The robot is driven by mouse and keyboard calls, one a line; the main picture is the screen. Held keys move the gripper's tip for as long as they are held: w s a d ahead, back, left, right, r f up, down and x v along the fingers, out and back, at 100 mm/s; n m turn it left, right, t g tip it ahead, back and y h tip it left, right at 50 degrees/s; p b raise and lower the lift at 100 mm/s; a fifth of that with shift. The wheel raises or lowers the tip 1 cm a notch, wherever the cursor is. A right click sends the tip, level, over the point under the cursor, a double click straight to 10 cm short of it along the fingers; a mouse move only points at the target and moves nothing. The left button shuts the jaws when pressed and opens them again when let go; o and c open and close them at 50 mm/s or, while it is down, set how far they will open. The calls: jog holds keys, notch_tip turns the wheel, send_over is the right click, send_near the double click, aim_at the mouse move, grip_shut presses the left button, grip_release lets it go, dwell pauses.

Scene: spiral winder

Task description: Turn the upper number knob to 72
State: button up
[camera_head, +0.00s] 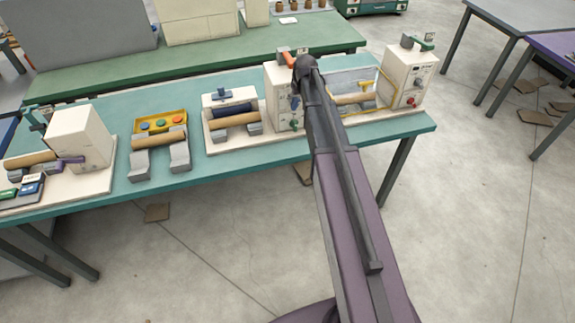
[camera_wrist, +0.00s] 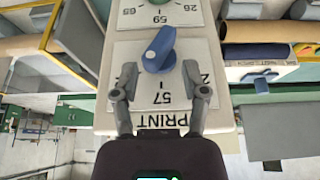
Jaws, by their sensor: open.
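The upper number knob is a blue lever-shaped knob (camera_wrist: 159,50) on a pale dial plate. In the wrist view it stands tilted, with printed numbers around it, among them one reading 57. In the head view the blue knob (camera_head: 295,102) is on the front of a cream box (camera_head: 278,88), above a green knob (camera_head: 294,125). The green knob (camera_wrist: 158,4) is cut off at the wrist view's top edge. My gripper (camera_wrist: 160,78) is open and empty, its fingertips spread on either side just below the blue knob in the picture. Contact cannot be told.
In the head view, my arm covers part of the teal bench (camera_head: 228,165) right of the box. A second cream box (camera_head: 407,75) with a yellow frame stands at right. Rollers, a yellow button tray (camera_head: 160,122) and another cream box (camera_head: 80,138) stand at left.

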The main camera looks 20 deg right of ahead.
jog(key=shift+p+v, duration=4.05)
jog(key=shift+v, duration=0.65)
jog(key=s+a+f+g+b, duration=0.1)
jog(key=s+a+f+b, duration=0.2)
jog(key=s+f+b, duration=0.2)
jog(key=s+a+f+g+b, duration=0.1)
jog(key=s+a+f+b, duration=0.3)
jog(key=s, duration=0.6)
jog(key=s+a+f+g+b, duration=0.2)
jog(key=s+a+f+b, duration=0.2)
jog(key=s+f, duration=0.3)
jog(key=shift+s+a+b, duration=0.2)
jog(key=shift+s+b, duration=0.05)
jog(key=shift+b, duration=0.55)
jog(key=s, duration=0.2)
jog(key=s+a, duration=0.1)
jog(key=shift+s+g, duration=0.3)
jog(key=shift+s, duration=0.05)
